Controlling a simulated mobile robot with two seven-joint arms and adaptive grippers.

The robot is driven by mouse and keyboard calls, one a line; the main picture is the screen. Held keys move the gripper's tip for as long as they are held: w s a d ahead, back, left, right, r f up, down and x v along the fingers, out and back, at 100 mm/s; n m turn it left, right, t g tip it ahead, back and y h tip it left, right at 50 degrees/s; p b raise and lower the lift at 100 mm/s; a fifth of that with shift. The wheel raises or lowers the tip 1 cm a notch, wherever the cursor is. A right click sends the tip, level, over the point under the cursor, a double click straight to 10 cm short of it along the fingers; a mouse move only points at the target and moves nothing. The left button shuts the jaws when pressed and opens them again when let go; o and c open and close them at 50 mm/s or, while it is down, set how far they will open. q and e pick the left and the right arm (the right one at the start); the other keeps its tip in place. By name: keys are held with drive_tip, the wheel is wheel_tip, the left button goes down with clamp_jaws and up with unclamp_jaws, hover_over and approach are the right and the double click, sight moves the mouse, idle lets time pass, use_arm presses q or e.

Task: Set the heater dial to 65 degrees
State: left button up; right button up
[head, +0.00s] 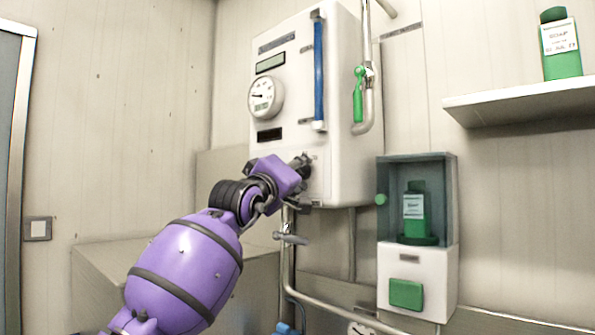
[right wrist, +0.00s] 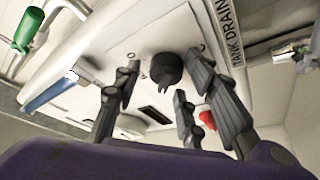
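The heater (head: 335,110) is a white box on the wall with a round gauge (head: 265,97), a small display (head: 270,63) and a blue sight tube (head: 319,70). In the right wrist view a black dial (right wrist: 165,70) sits on its panel. The dial's scale and setting are too small to read. My right gripper (head: 303,168) is at the heater's lower front and hides the dial in the head view. In the right wrist view my right gripper (right wrist: 160,88) is open, with the dial ahead between its fingers; contact is unclear. My left gripper is out of view.
A green-handled valve (head: 358,95) is on the pipe at the heater's right side. A soap dispenser (head: 418,270) hangs lower right, and a shelf (head: 520,102) holds a green soap bottle (head: 561,45). Pipes run below the heater.

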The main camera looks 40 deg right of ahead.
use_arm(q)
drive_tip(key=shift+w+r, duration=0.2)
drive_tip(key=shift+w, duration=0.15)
use_arm(e)
drive_tip(key=c, duration=1)
